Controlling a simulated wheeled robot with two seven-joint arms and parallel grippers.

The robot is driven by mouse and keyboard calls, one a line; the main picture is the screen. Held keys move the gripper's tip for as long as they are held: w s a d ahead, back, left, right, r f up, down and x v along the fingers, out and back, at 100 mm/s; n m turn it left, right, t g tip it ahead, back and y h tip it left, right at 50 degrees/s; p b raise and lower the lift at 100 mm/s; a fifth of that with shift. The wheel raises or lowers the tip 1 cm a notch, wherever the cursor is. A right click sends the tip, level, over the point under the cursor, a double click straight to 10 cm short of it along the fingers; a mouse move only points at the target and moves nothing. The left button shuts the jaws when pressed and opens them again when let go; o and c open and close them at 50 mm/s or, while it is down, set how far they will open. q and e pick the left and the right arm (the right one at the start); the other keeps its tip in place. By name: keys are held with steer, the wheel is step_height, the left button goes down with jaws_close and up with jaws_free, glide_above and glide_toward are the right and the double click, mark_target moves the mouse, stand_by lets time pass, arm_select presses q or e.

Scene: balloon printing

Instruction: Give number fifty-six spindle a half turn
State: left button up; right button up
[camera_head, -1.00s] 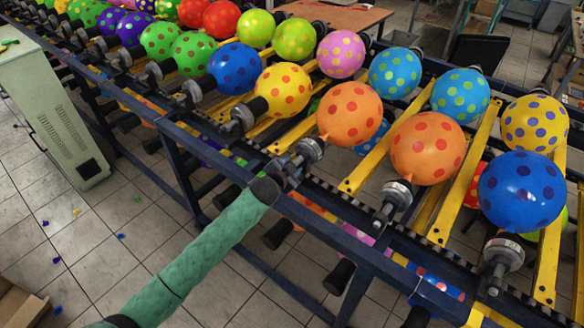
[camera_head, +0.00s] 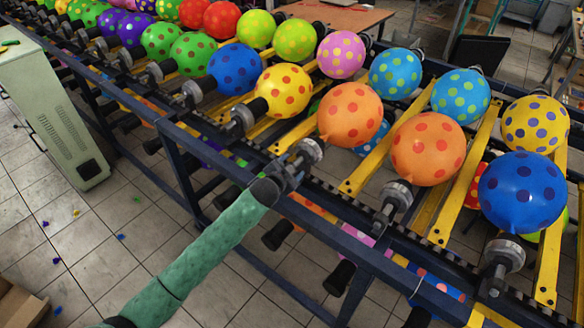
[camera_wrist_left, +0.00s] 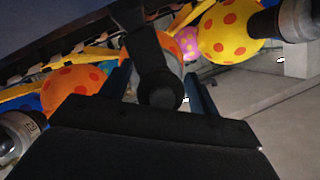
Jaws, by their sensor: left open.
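My left gripper (camera_head: 290,170) reaches the near rail at the spindle (camera_head: 310,151) under an orange balloon with red dots (camera_head: 350,114). In the left wrist view its two fingers (camera_wrist_left: 160,85) stand apart, one on each side of a black spindle end (camera_wrist_left: 160,90). No clear grip on it shows. The gripper covers part of this spindle, and I cannot read its number. A neighbouring spindle collar (camera_wrist_left: 18,132) carries a small marking too blurred to read surely. My right gripper is not in view.
More spindles line the dark blue rail, including one (camera_head: 394,198) under another orange balloon (camera_head: 428,149) and one (camera_head: 500,260) under a blue balloon (camera_head: 521,191). Yellow bars (camera_head: 465,180) run between them. A pale green cabinet (camera_head: 50,110) stands at the left. The floor nearby is mostly clear.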

arm_select(q)
steer(key=shift+s+a, duration=0.2)
steer(key=shift+s, duration=0.25)
steer(key=shift+b+v, duration=1.3)
steer(key=shift+v, duration=1.95)
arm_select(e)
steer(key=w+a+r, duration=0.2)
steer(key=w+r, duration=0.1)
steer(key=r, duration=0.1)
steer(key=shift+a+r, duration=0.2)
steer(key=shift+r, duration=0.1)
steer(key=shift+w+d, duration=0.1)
